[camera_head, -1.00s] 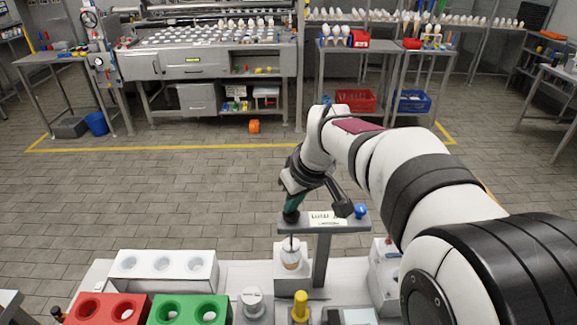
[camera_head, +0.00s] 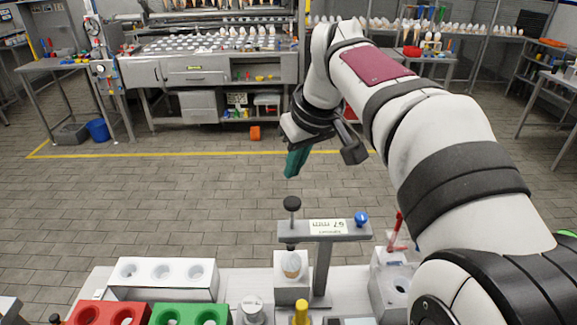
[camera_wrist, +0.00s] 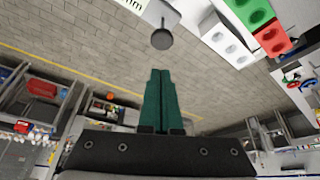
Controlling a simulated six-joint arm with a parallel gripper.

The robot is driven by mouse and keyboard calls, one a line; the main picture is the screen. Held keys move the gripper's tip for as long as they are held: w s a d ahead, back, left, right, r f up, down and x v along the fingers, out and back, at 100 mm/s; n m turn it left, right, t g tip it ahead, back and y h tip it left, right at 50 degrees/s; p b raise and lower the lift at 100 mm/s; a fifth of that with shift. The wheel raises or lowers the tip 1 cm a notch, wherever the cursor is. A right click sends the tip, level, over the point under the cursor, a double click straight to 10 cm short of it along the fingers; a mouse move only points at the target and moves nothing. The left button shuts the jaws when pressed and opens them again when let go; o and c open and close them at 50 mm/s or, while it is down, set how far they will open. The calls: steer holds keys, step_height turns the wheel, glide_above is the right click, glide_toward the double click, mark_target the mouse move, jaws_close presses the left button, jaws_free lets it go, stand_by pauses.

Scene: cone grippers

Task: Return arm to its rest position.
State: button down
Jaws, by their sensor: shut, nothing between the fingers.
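My gripper (camera_head: 295,162) has green fingers and hangs in the air above and apart from the workbench, over the floor area behind it. In the wrist view my gripper (camera_wrist: 158,72) has its two green fingers together with nothing between them. My white arm comes in from the lower right. Below the gripper stands a grey post fixture with a black knob (camera_head: 292,204) and a label plate (camera_head: 328,226). The knob also shows in the wrist view (camera_wrist: 162,39), beyond the fingertips. A pale cone (camera_head: 291,264) sits under the fixture in a white block.
On the bench are a white block with several holes (camera_head: 160,284), a red holed block (camera_head: 110,313), a green holed block (camera_head: 189,313) and a yellow peg (camera_head: 301,312). A grey holder with a red stick (camera_head: 395,232) stands at right. The floor behind is open.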

step_height(320, 180, up, 2)
steer(key=shift+r, duration=0.1)
steer(key=s+d+f+m+g, duration=0.1)
steer(key=s+f+m, duration=0.3)
steer(key=s, duration=0.6)
steer(key=s+d+f+m+g, duration=0.1)
steer(key=s+d+f+m, duration=0.1)
steer(key=s+f, duration=0.6)
steer(key=s+d+f+m+g, duration=0.1)
steer(key=s+f+m, duration=0.4)
steer(key=s, duration=0.8)
steer(key=shift+s+d+f+m+g, duration=0.2)
steer(key=shift+f+m+g, duration=0.1)
steer(key=shift+f+g, duration=0.25)
